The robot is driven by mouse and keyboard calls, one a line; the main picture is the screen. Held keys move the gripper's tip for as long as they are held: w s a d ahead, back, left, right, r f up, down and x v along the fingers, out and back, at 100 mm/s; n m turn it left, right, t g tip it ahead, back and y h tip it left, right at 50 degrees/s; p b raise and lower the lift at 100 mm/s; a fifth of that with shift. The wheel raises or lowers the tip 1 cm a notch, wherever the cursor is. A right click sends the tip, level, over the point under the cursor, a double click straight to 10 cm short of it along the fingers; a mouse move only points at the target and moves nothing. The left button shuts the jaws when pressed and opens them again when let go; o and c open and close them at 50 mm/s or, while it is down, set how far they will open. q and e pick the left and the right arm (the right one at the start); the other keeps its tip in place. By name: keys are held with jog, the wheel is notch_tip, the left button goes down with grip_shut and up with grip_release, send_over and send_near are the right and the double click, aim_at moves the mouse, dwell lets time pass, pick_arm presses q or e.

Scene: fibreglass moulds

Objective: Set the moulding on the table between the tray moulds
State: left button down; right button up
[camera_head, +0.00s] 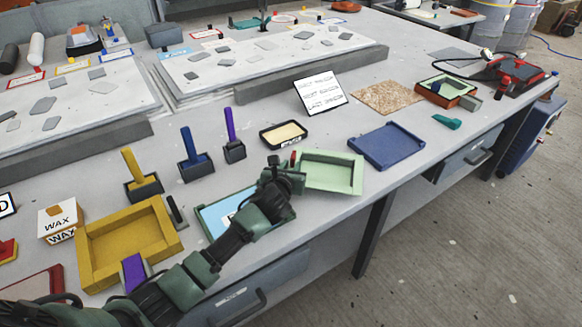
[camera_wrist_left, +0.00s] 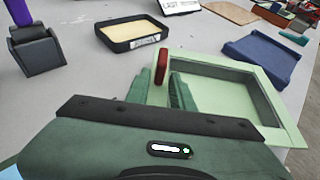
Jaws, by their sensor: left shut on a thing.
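My left gripper (camera_head: 288,172) is shut on the left wall of a pale green tray-shaped moulding (camera_head: 333,172). In the left wrist view the fingers (camera_wrist_left: 172,92) straddle that wall, and the moulding (camera_wrist_left: 275,112) extends to their right. It looks level, at or very near the table top; I cannot tell whether it touches. A blue tray mould (camera_head: 388,146) lies to its right, apart from it. A light blue tray (camera_head: 212,217) lies to its left, partly hidden by my arm. A yellow tray mould (camera_head: 128,241) is farther left. My right gripper is not in view.
A small red piece (camera_wrist_left: 161,62) stands by the moulding's far left corner. A black tray with cream contents (camera_head: 283,134) and a lettered card (camera_head: 320,93) are behind. Holders with purple, blue and yellow handles stand to the left. The table's front edge is close.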

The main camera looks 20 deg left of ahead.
pick_arm(q)
jog(key=c, duration=1.2)
grip_release()
jog(key=v, duration=1.2)
jog(key=shift+p, duration=0.3)
